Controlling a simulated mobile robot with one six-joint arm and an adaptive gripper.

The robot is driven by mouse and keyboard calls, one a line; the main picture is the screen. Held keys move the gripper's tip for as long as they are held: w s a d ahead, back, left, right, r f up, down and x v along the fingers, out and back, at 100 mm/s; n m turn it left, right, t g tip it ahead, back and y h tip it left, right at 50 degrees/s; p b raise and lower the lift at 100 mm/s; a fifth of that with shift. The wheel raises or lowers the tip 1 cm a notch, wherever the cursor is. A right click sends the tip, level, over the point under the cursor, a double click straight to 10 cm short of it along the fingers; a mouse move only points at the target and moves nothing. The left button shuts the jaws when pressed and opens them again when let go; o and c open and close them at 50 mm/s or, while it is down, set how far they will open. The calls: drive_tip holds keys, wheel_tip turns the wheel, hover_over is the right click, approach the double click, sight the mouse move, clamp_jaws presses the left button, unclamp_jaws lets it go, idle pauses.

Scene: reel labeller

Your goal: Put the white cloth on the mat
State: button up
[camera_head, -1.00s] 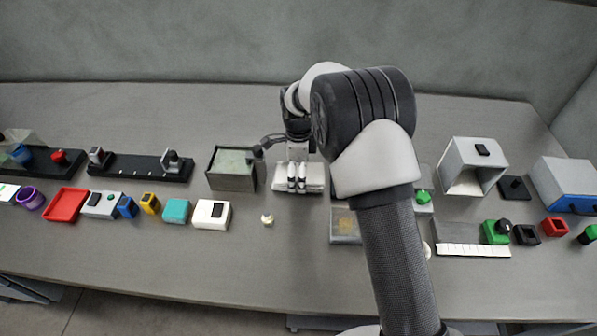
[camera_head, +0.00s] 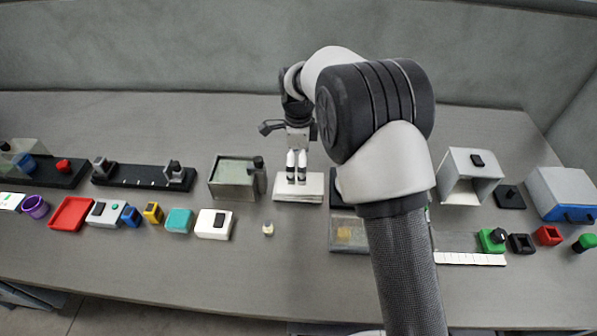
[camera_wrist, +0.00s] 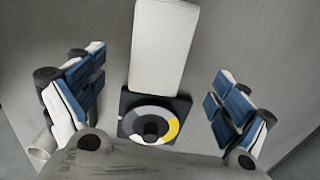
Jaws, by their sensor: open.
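In the wrist view the white piece (camera_wrist: 163,45) is at the top middle, beyond and between the fingers. I cannot tell for sure which surface is the mat; a grey flat sheet (camera_head: 455,241) lies to the right, partly hidden by my arm.
A dark square with a ringed disc (camera_wrist: 150,120) sits close to the white piece. A grey open box (camera_head: 232,192) stands left of it, and a clear-sided tray (camera_head: 345,245) front right. A small whitish piece (camera_head: 268,229) lies in front. The front table strip is mostly clear.

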drive_tip(key=s+d+r+n+t, duration=0.1)
drive_tip(key=s+d+r+n, duration=0.4)
drive_tip(key=r, duration=0.5)
drive_tip(key=s+d+r+n+t, duration=0.1)
drive_tip(key=s+d+r+n, duration=0.3)
drive_tip(key=s+r, duration=0.5)
drive_tip(key=s+d+n+t, duration=0.1)
drive_tip(key=s+d+n, duration=0.1)
drive_tip(key=s, duration=0.4)
drive_tip(key=s+d+n, duration=0.3)
drive_tip(key=s+n, duration=0.1)
drive_tip(key=s, duration=0.3)
drive_tip(key=s+d+r+n+t, duration=0.1)
drive_tip(key=s+d+n, duration=0.1)
drive_tip(key=s, duration=0.5)
drive_tip(key=shift+d+n+t+p, duration=0.3)
drive_tip(key=shift+d+n+p, duration=0.1)
drive_tip(key=shift+n, duration=0.3)
